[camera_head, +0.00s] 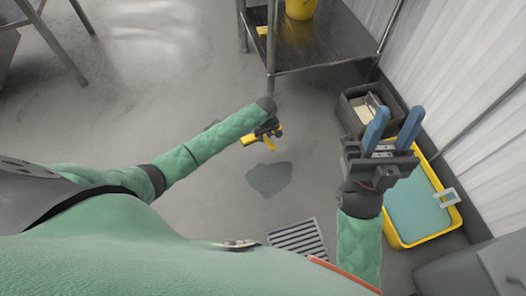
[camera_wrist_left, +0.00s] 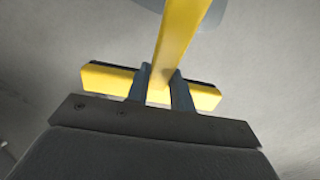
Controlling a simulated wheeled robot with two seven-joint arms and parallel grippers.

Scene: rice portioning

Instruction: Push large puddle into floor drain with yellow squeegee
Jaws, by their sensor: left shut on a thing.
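The yellow squeegee (camera_head: 262,136) is held by my left gripper (camera_head: 270,128) above the floor, just beyond the large puddle. In the left wrist view, the squeegee's yellow handle (camera_wrist_left: 182,35) runs between the fingers of my left gripper (camera_wrist_left: 160,78), with the yellow head crosswise behind them. The large puddle (camera_head: 270,179) is a dark grey patch between the squeegee and the floor drain. The slatted floor drain (camera_head: 297,239) lies at the bottom middle, partly covered by my body. My right gripper (camera_head: 394,128) is open and empty, its blue fingers apart.
A yellow tub (camera_head: 458,218) holding teal liquid stands at the right, partly behind my right arm. A grey crate (camera_head: 348,110) is beyond it. A metal shelf (camera_head: 318,50) carries a yellow bucket (camera_head: 300,8). A small dark patch (camera_head: 212,125) shows beside my left forearm. Open floor lies left.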

